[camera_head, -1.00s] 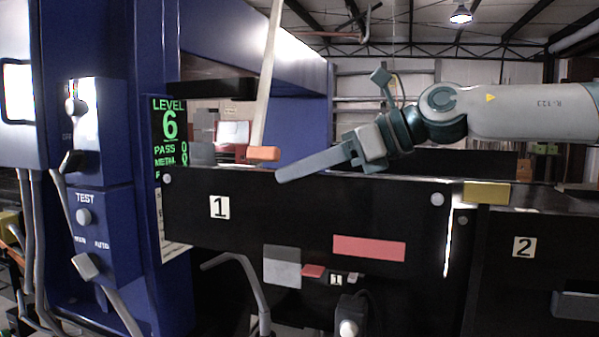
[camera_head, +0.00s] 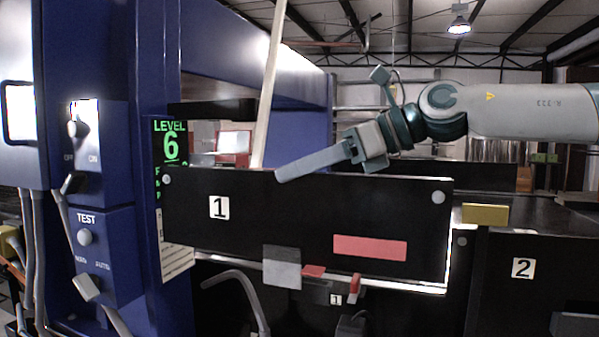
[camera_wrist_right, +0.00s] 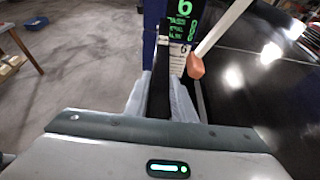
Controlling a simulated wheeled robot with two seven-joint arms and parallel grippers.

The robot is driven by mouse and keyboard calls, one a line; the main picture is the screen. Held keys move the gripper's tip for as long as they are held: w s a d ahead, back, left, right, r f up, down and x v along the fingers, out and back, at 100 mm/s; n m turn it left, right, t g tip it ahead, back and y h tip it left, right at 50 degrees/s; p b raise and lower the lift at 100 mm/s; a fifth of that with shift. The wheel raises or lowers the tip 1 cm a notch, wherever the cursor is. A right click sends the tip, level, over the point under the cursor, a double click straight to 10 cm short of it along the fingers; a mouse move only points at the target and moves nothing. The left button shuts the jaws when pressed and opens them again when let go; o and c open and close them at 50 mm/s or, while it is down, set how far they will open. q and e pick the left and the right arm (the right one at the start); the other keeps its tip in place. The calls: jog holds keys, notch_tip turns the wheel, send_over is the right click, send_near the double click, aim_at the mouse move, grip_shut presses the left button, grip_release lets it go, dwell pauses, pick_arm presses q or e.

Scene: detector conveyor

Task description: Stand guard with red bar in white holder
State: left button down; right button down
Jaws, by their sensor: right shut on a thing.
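The guard (camera_head: 300,225) is a black panel with a "1" label and a pale red bar (camera_head: 370,247) at its lower right. My right gripper (camera_head: 315,163) reaches in from the right and is shut on the guard's top edge. In the right wrist view the dark panel (camera_wrist_right: 158,100) lies between the two pale fingers. The guard hangs roughly upright, with a bright gap along its lower right edge. A light grey plate (camera_head: 282,267) shows at its bottom edge. I cannot make out a white holder for certain. My left gripper is out of view.
The blue machine (camera_head: 130,230) with switches and a green "LEVEL 6" display (camera_head: 170,145) stands at left. A pale pole (camera_head: 268,90) rises behind the guard; its orange end (camera_wrist_right: 196,66) shows in the wrist view. A black panel "2" (camera_head: 550,290) and yellow bar (camera_head: 485,214) are right.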

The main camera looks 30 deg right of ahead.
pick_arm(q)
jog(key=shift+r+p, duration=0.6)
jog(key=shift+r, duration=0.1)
pick_arm(e)
jog(key=shift+r, duration=1.3)
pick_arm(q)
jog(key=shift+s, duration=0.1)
pick_arm(e)
jog(key=shift+f, duration=0.15)
